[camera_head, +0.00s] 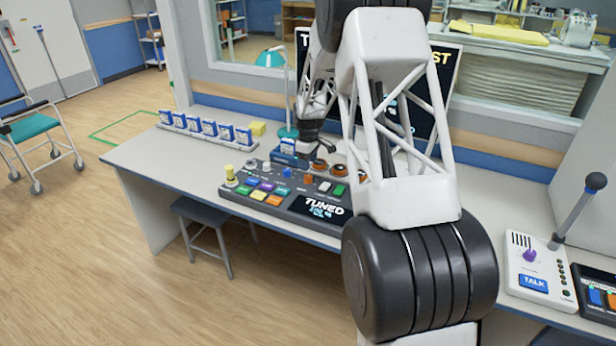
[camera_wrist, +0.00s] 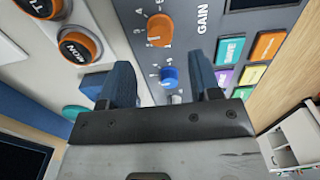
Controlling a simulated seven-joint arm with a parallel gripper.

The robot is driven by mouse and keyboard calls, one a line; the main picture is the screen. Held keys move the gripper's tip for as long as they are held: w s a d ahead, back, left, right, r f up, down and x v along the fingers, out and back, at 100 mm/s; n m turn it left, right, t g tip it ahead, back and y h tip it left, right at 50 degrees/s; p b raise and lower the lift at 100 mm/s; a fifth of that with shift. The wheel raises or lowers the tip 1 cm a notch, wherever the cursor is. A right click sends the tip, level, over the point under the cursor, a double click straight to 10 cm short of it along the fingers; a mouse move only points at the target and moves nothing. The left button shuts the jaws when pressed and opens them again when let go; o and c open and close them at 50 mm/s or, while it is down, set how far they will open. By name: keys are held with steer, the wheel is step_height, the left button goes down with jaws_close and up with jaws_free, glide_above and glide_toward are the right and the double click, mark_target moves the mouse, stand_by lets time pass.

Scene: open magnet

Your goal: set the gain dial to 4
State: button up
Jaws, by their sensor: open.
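The gain dial (camera_wrist: 160,30) is an orange knob with a ring of small numbers, beside the word GAIN in the wrist view. It also shows as a small orange knob (camera_head: 308,179) on the console in the head view. I cannot read its setting. A blue knob (camera_wrist: 168,76) with its own number ring lies nearer my gripper. My gripper (camera_wrist: 163,76) is open and empty, its two dark blue fingers pointing at the panel on either side of the blue knob in the picture. The gain dial lies beyond the fingertips. Whether they touch the panel is unclear.
The console (camera_head: 290,205) carries coloured buttons and a screen reading TUNED. Larger orange-ringed knobs (camera_wrist: 80,47) stand left of my fingers in the wrist view. A talk box (camera_head: 535,270) stands right.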

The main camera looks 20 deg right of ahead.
mark_target(308, 176)
steer(key=shift+f, duration=3.4)
steer(key=c, duration=0.9)
